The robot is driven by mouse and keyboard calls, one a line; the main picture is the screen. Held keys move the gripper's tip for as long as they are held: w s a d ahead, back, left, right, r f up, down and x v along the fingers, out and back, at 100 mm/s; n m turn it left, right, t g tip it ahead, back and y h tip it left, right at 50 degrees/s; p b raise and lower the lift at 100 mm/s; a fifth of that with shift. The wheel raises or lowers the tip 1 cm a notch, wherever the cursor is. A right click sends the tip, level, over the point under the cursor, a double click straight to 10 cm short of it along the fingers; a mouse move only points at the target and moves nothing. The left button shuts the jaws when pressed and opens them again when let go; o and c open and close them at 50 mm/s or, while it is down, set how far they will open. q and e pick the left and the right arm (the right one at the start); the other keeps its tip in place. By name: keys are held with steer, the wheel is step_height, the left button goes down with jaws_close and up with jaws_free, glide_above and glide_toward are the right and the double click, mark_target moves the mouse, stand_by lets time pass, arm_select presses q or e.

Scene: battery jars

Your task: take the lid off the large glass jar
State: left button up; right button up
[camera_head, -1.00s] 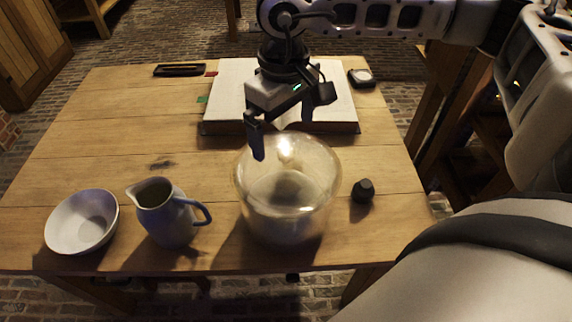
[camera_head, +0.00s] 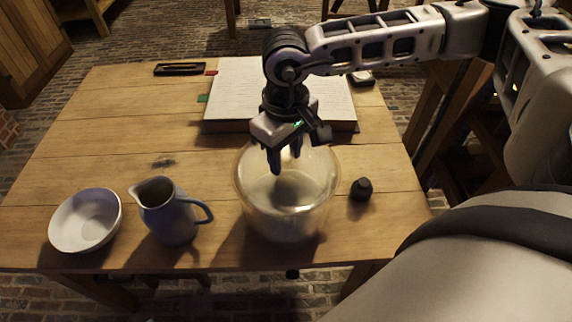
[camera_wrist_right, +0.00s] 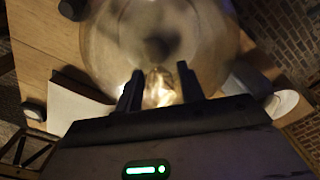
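The large glass jar (camera_head: 262,212) stands upright near the table's front edge, right of the jug. Its clear domed lid (camera_head: 322,163) sits on top; the wrist view shows the round glass from above (camera_wrist_right: 110,45). My right gripper (camera_head: 286,160) points down at the lid's centre. The knob is mostly hidden by the fingers in the head view. My left gripper is not in view.
A blue-grey jug (camera_head: 170,218) and a white bowl (camera_head: 86,222) stand left of the jar. A small dark object (camera_head: 361,189) lies to its right. An open book (camera_head: 232,88) lies behind it. The table's left middle (camera_head: 110,150) is clear.

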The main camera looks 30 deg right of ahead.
steer(key=shift+s+f, duration=0.1)
steer(key=shift+f, duration=0.1)
jaws_close()
steer(key=shift+r, duration=0.15)
